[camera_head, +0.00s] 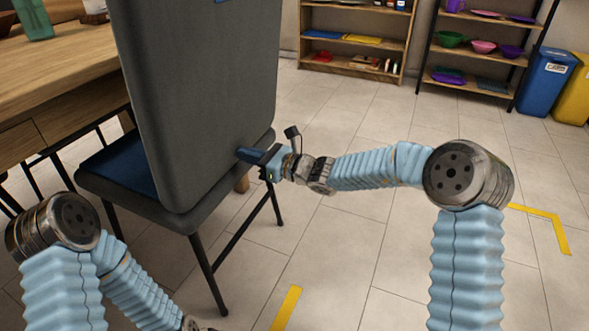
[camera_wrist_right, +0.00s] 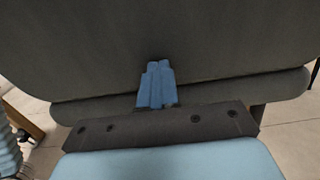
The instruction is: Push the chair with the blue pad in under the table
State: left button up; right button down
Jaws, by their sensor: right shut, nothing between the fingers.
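The chair (camera_head: 200,95) has a tall dark grey back that faces me, thin dark legs and a blue pad (camera_head: 122,168) on its seat. The wooden table (camera_head: 62,68) is at the left, beyond the chair. My right gripper (camera_head: 244,153) is shut and empty, with its fingertips at the lower right part of the chair back. In the right wrist view the closed blue fingers (camera_wrist_right: 156,82) point at the grey back; whether they touch it I cannot tell. My left arm shows at the lower left, but its gripper is not in view.
A wooden shelf (camera_head: 352,70) and a dark-framed shelf (camera_head: 478,57) with bowls stand at the back. Blue (camera_head: 546,82) and yellow (camera_head: 574,100) bins are at the right. Yellow tape (camera_head: 286,308) marks the floor. Another dark chair frame (camera_head: 92,135) shows by the table. The tiled floor at centre is clear.

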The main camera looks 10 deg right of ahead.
aim_at(233, 151)
jog(key=shift+x, duration=4.05)
jog(key=v, duration=1)
jog(key=shift+b, duration=0.35)
jog(key=shift+d, duration=0.1)
